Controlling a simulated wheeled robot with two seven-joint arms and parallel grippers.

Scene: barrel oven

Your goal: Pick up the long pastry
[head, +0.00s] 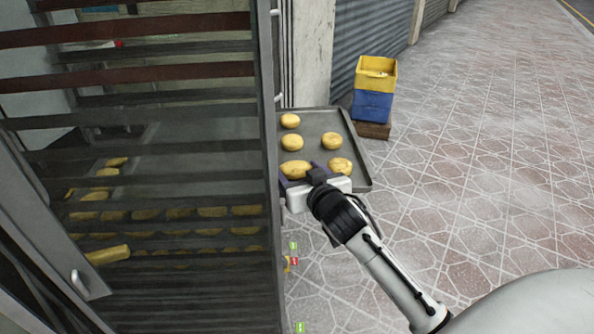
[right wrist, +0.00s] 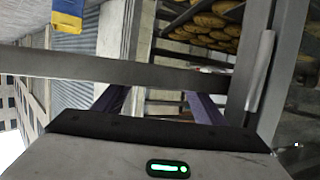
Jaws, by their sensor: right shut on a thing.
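The long pastry (head: 296,168) is golden and more oval than the round ones near it. It is at the near left of a grey metal tray (head: 358,171). My right gripper (head: 302,173) comes in from the lower right, with its purple fingers on either side of the long pastry and shut on it. In the right wrist view the two purple fingers (right wrist: 157,105) stand apart, with a grey metal bar across their tips, and the pastry cannot be made out. My left gripper is in neither view.
Several round pastries (head: 332,140) share the tray. A slatted metal rack (head: 270,130) fills the left, with several pastries (head: 180,213) behind its bars and another elongated one (head: 107,255). A yellow crate (head: 376,74) stands on a blue one (head: 372,105). The paved floor at right is clear.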

